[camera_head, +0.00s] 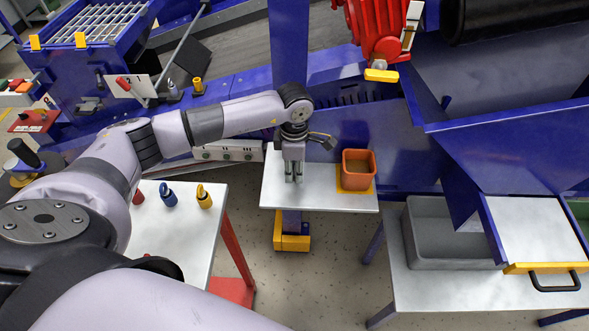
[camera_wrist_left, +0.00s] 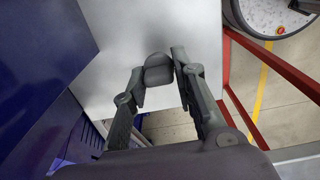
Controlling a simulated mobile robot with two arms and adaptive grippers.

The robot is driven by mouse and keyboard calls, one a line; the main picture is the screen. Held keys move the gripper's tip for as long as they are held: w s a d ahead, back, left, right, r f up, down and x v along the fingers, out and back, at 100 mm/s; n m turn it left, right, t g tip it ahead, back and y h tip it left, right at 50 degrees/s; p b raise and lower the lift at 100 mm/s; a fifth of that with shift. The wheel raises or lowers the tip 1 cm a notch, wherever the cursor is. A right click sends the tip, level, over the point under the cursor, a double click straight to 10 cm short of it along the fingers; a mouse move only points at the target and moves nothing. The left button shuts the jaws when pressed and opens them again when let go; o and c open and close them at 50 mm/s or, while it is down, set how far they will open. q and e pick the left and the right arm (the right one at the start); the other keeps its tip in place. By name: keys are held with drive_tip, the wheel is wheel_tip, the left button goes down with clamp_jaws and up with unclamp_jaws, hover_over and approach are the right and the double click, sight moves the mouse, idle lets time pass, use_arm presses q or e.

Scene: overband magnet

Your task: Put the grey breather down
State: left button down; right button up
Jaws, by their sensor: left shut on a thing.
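My left gripper (camera_head: 293,178) points down over the small pale shelf (camera_head: 325,202) in the middle of the head view. It is shut on the grey breather (camera_wrist_left: 157,70), which shows as a dark grey rounded piece between the fingertips in the left wrist view. The left gripper also shows there (camera_wrist_left: 158,72), with the pale surface behind it. In the head view the breather is hard to tell apart from the grey fingers. I cannot tell whether it touches the shelf. My right gripper is not in view.
An orange bin (camera_head: 358,170) stands on the shelf, right of the gripper. A white table (camera_head: 170,240) at left holds red, blue and yellow pieces. A grey tub (camera_head: 440,235) is on the right-hand table. Blue machine walls close off the back.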

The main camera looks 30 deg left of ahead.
use_arm(q)
drive_tip(key=shift+f, duration=0.65)
drive_tip(key=shift+f, duration=0.1)
drive_tip(key=c, duration=1.3)
unclamp_jaws()
